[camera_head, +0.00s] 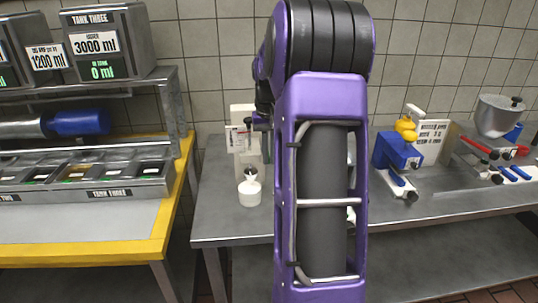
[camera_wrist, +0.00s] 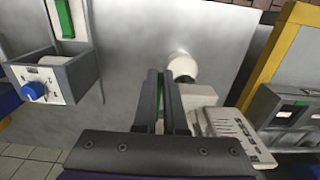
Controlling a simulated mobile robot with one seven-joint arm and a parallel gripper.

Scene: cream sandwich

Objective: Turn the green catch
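My gripper (camera_wrist: 166,75) shows in the wrist view with its two dark fingers close together over the metal bench. A narrow green strip (camera_wrist: 160,112) shows between the fingers; it may be the green catch, but most of it is hidden. I cannot tell whether the fingers touch it. Another green bar (camera_wrist: 65,18) stands in a grey and white fitting at the top left of the wrist view. In the head view my arm hides the gripper and the bench behind it.
A white pot (camera_head: 249,193) stands left of my arm, also in the wrist view (camera_wrist: 182,67). A grey box with a blue knob (camera_wrist: 34,90) is at left in the wrist view. A blue device (camera_head: 398,150) and a metal bowl (camera_head: 499,115) stand at right.

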